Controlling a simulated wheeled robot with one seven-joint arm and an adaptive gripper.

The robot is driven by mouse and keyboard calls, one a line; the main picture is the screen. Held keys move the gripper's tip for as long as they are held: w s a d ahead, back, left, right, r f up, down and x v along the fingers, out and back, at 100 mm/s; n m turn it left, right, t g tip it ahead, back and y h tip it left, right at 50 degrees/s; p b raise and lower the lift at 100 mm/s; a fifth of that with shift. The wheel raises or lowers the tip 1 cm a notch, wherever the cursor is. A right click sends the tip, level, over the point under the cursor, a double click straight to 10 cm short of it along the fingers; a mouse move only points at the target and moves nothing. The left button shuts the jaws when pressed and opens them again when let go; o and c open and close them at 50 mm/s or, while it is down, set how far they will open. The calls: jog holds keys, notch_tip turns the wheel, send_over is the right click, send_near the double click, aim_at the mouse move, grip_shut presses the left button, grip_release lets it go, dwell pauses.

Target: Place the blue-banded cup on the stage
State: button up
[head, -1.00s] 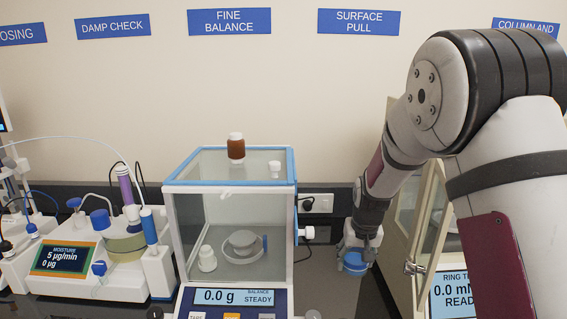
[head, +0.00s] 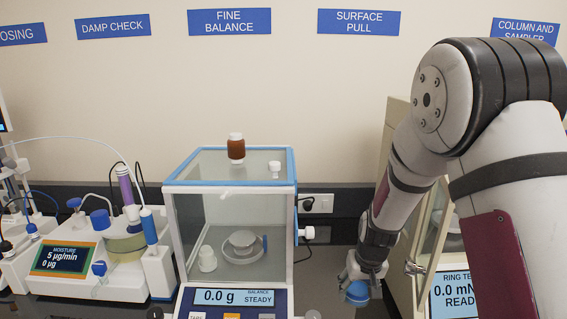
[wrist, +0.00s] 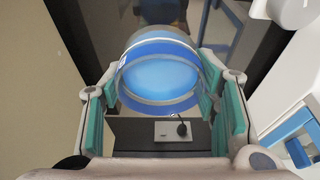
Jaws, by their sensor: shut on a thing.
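The blue-banded cup (head: 357,292) hangs below my gripper (head: 362,272) in the head view, in front of the right instrument's open door. In the wrist view the cup (wrist: 160,78) is a clear round vessel with a blue band, held between the green finger pads of my gripper (wrist: 160,92). My gripper is shut on the cup. The surface-pull instrument (head: 395,150) stands to the right of the gripper. Its stage is mostly hidden by the door and my arm, and I cannot make it out clearly.
The instrument's glass door (head: 432,220) stands open close to my gripper. The glass balance case (head: 230,167) is on the left, with a brown bottle (head: 236,150) on top. A wall socket (head: 318,204) is behind. Dark bench shows between the balance and the instrument.

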aim_at(354, 286)
jog(key=shift+w, duration=0.1)
dwell(0.4)
jog(key=m, duration=0.1)
jog(key=w+m+h, duration=0.1)
jog(key=m, duration=0.1)
jog(key=shift+a+r, duration=0.1)
jog(key=m, duration=0.2)
jog(key=w+r+m+h, duration=0.1)
jog(key=m, duration=0.1)
jog(key=shift+w+g, duration=0.15)
jog(key=shift+g, duration=0.15)
jog(key=m, duration=0.3)
jog(key=shift+w+r+g, duration=0.3)
jog(key=shift+w+r, duration=0.05)
jog(key=shift+w, duration=0.05)
jog(key=shift+w+r+m+g+h, duration=0.25)
jog(key=shift+r+m, duration=0.15)
jog(key=shift+m, duration=0.5)
jog(key=shift+w+r+m+g+h, duration=0.15)
jog(key=shift+w+r+m+h, duration=0.15)
jog(key=shift+m, duration=0.6)
jog(key=shift+s, duration=0.1)
jog(key=shift+f+p, duration=0.75)
jog(key=shift+f, duration=4)
jog(key=shift+f, duration=0.15)
jog(key=o, duration=1.2)
